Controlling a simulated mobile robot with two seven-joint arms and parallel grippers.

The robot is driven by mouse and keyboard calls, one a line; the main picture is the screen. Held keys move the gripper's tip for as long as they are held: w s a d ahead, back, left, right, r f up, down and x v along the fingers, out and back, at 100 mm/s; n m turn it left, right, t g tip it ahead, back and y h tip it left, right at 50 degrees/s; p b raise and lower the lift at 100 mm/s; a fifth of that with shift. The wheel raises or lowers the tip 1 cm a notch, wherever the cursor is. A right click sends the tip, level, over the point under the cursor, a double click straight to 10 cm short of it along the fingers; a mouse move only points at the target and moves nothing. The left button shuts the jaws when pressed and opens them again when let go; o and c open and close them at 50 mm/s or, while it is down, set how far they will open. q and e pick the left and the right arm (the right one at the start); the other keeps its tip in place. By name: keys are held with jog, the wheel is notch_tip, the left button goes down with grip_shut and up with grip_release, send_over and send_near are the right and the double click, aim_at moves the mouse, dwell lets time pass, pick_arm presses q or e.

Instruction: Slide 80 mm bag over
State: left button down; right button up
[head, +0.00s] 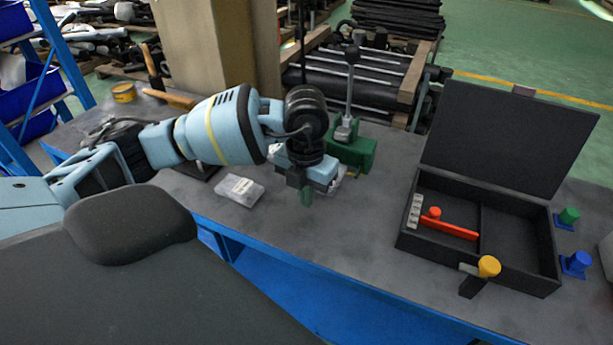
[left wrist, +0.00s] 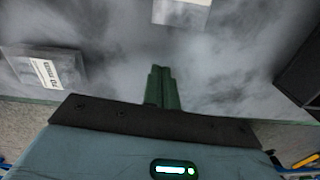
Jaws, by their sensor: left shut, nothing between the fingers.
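My left gripper (head: 306,196) is shut and empty, its green fingers pointing down over the grey table. Its closed fingers also show in the left wrist view (left wrist: 162,88). A flat clear bag with a pale label (head: 240,188) lies on the table to the left of the gripper; it also shows in the left wrist view (left wrist: 45,70), apart from the fingers. A second pale item, perhaps another bag (left wrist: 181,12), lies beyond the fingertips and is mostly hidden behind the gripper in the head view. I cannot read which is 80 mm. My right gripper is not in view.
A green stand with an upright rod (head: 353,152) is just behind my left gripper. An open black case (head: 408,240) with a red tool (head: 450,228) stands to the right, with a yellow knob (head: 488,266) at its front. Bare table (head: 340,240) lies between gripper and case.

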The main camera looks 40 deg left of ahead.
aim_at(315, 199)
pick_arm(q)
jog(key=shift+f, duration=0.95)
jog(key=shift+w+a+r, duration=0.15)
jog(key=shift+w, duration=0.95)
jog(key=shift+w+a, duration=0.1)
jog(key=shift+w, duration=0.7)
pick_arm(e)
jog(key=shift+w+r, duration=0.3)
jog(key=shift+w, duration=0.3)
pick_arm(q)
jog(key=shift+w, duration=0.1)
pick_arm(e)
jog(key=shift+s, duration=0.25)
